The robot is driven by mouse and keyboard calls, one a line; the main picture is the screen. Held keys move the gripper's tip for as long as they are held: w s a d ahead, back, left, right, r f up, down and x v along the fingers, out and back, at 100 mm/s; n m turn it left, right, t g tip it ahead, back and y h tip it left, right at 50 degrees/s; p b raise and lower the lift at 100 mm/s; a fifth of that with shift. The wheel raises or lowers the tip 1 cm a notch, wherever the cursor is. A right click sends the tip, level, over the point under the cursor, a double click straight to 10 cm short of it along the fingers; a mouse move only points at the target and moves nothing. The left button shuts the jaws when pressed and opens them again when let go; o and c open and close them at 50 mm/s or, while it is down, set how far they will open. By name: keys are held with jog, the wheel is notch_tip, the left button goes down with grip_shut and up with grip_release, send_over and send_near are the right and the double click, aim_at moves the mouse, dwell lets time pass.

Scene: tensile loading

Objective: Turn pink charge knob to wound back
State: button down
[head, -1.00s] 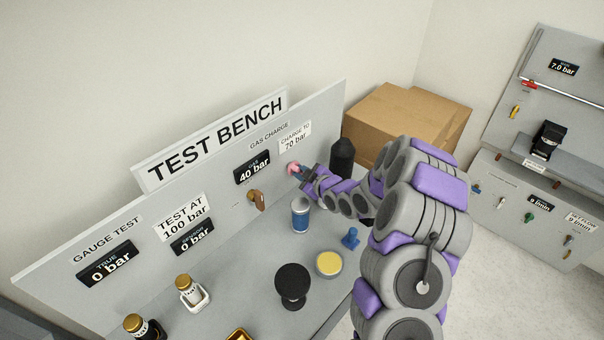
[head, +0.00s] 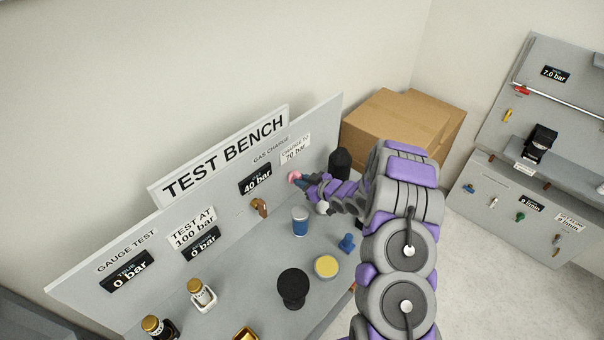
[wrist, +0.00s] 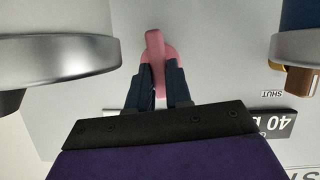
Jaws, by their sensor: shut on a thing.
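The pink charge knob (head: 294,177) sits on the upright panel of the test bench, below the "CHARGE TO 70 bar" label (head: 294,148). My gripper (head: 302,181) reaches it from the right. In the wrist view the knob (wrist: 155,50) has a raised bar, and the dark fingers of my gripper (wrist: 157,85) are shut on it from both sides. The gas display (head: 257,180) reads 40 bar. The knob's pointer marks are not readable.
A brown knob (head: 259,207) is on the panel left of the pink one. A blue can (head: 300,221), a dark bottle (head: 339,163), a blue fitting (head: 347,243) and a yellow-topped disc (head: 327,267) stand on the bench near my arm. A cardboard box (head: 390,125) is behind.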

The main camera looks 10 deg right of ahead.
jog(key=shift+s+f+m+g+p, duration=0.1)
jog(key=shift+f+m+g+p, duration=0.3)
jog(key=shift+p, duration=0.6)
jog(key=shift+r+y, duration=0.15)
jog(key=shift+y, duration=0.15)
jog(key=c, duration=1)
grip_release()
jog(key=shift+d+r, duration=0.15)
jog(key=shift+c, duration=0.2)
jog(key=v, duration=1.7)
jog(key=shift+s+d, duration=0.1)
jog(key=shift+d, duration=0.05)
